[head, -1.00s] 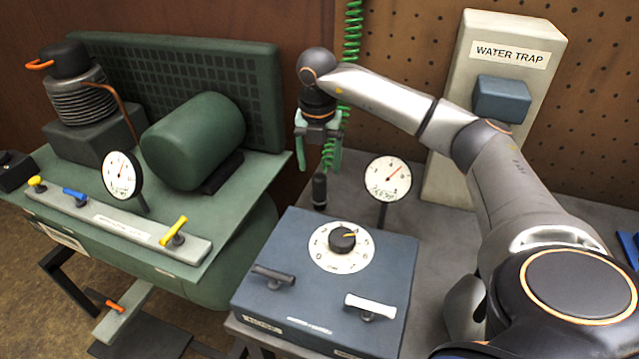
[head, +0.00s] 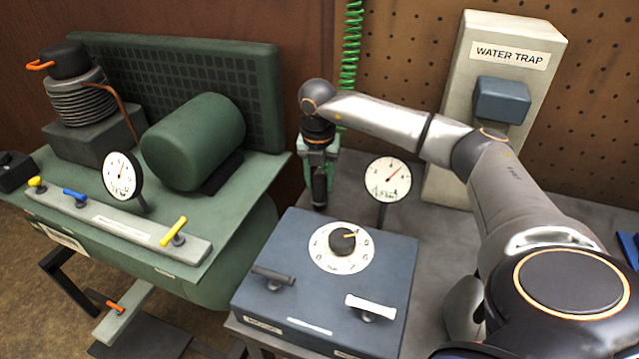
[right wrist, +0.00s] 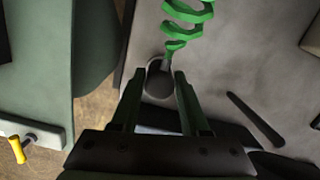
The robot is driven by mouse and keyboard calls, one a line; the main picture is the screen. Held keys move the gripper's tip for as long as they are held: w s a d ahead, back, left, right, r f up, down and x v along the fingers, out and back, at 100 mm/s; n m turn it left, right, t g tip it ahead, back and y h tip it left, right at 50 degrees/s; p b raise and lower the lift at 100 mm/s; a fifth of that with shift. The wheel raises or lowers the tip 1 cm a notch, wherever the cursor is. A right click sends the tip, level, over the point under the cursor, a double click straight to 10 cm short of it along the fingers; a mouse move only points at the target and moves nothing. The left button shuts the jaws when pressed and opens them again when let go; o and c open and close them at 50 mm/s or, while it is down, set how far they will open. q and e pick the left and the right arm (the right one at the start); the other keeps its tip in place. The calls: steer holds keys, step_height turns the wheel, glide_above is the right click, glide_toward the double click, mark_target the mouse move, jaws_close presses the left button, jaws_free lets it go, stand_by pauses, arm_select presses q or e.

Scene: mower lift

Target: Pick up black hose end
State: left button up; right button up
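The black hose end (head: 320,190) stands upright on the grey bench, left of the round gauge on its stalk. A coiled green hose (head: 350,50) hangs behind it and shows at the top of the right wrist view (right wrist: 188,12). My right gripper (head: 319,182) points down with its two green fingers on either side of the hose end. In the right wrist view the dark round hose end (right wrist: 160,85) lies between the fingertips (right wrist: 158,74). The fingers look apart, and contact is not clear. My left gripper is not in view.
A blue-grey box (head: 390,265) with a dial and two handles stands in front of the hose end. The gauge (head: 388,180) is close on the right. A green compressor bench (head: 250,190) is on the left. A water trap panel (head: 455,120) stands behind.

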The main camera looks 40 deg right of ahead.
jaws_close()
stand_by(0.4)
